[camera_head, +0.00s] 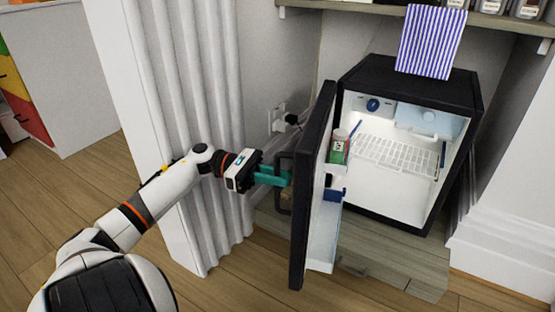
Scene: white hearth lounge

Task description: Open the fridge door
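The small black fridge (405,82) stands at the right, and its white interior is in plain view. Its door (313,190) is swung wide open toward me, seen nearly edge-on. The dark door handle (282,158) is on the door's left-facing outer side. My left gripper (280,180) reaches in from the left with its teal fingers at the handle, overlapping the bar. The fingertips are partly hidden, so I cannot tell whether they are closed on the bar. My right gripper is not in view.
A striped cloth (431,42) hangs over the fridge top. A shelf with jars (529,9) is above. A white curtain (195,110) hangs beside my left arm. Bare wooden floor (235,285) lies in front.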

